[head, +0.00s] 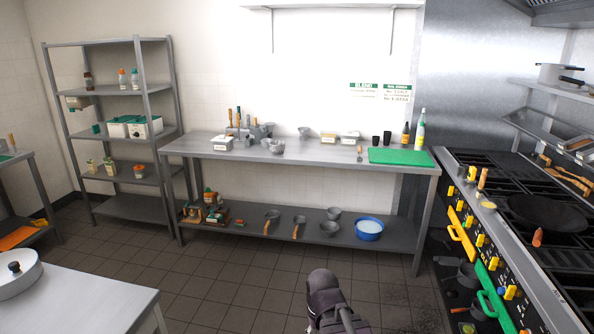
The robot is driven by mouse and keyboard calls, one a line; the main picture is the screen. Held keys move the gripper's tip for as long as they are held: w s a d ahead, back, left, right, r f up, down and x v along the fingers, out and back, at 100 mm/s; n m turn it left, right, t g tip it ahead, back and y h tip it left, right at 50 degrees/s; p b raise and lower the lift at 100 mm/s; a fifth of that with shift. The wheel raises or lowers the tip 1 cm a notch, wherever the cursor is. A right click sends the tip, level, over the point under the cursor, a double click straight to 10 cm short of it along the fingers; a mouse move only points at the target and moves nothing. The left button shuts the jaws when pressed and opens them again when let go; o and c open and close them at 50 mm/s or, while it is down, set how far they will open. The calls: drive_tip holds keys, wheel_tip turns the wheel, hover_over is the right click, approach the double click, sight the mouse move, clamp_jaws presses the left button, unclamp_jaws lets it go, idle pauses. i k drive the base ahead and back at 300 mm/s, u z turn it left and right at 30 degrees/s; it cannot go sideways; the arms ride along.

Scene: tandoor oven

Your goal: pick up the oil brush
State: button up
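I cannot pick out the oil brush for certain at this size. A small upright utensil with a light handle (359,153) stands on the steel table, just left of the green board (400,157). Another wooden-handled piece (482,179) stands at the front left of the stove, and an orange-handled one (537,237) is by the wok. Part of my dark arm shows at the bottom centre, in front of the table and well apart from these things. My gripper's fingers do not show.
The steel table (302,158) carries containers, cups and bottles; its lower shelf holds pans and a blue tub (369,228). The stove (510,180) with a black wok (548,213) is at right. A shelf rack (108,130) stands left. Tiled floor before the table is clear.

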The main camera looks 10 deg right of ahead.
sight(484, 171)
drive_tip(key=u, duration=0.15)
drive_tip(key=i, duration=1.65)
drive_tip(key=z, duration=0.55)
drive_tip(key=i, duration=0.75)
drive_tip(key=z, duration=1.05)
drive_tip(key=i, duration=0.95)
drive_tip(key=z, duration=0.55)
